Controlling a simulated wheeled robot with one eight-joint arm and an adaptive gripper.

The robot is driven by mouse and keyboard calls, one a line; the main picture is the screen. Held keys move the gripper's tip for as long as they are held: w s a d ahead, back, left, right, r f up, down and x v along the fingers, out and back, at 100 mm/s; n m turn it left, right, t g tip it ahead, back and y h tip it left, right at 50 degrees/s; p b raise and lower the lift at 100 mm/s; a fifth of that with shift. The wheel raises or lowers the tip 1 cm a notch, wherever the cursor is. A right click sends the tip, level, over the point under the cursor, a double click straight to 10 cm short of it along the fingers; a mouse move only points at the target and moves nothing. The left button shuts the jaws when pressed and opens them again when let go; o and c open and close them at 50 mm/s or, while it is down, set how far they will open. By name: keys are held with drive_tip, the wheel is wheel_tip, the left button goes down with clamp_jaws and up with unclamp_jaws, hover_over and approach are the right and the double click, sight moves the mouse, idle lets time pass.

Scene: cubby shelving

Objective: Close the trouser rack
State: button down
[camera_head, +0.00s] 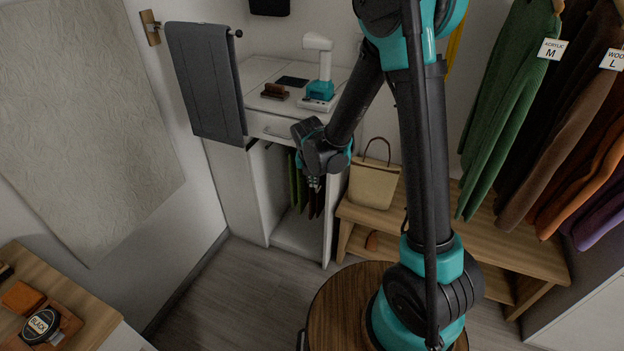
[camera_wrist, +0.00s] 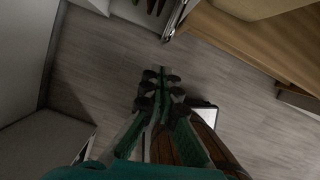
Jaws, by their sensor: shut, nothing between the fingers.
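The trouser rack sits in the white cabinet's open bay in the head view, with green and dark brown trousers (camera_head: 303,190) hanging from it. Its rail is hidden behind my arm and the counter. My gripper (camera_head: 315,186) points down in front of the trousers and overlaps them in the picture; I cannot tell whether it touches them. In the wrist view my gripper (camera_wrist: 160,78) is shut and empty above the floor. Dark trouser ends (camera_wrist: 150,5) show at the top edge, beside a shiny metal edge (camera_wrist: 177,18), apart from the fingertips in the picture.
A wooden bench (camera_head: 440,208) with a cream bag (camera_head: 373,186) stands right of the cabinet (camera_head: 235,195). A grey towel (camera_head: 205,80) hangs to the left. Clothes (camera_head: 510,100) hang at right. A round wooden top (camera_head: 335,310) is near my base. Floor (camera_head: 230,290) before the cabinet is clear.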

drive_tip(key=shift+w+d+f, duration=0.1)
drive_tip(key=shift+w, duration=0.55)
drive_tip(key=shift+w+d+f, duration=0.1)
drive_tip(key=shift+w, duration=0.5)
drive_tip(key=shift+w+d, duration=0.25)
drive_tip(key=shift+w, duration=0.4)
drive_tip(key=shift+w+d, duration=0.2)
drive_tip(key=shift+w, duration=0.4)
drive_tip(key=shift+s+a, duration=0.1)
drive_tip(key=shift+s, duration=0.05)
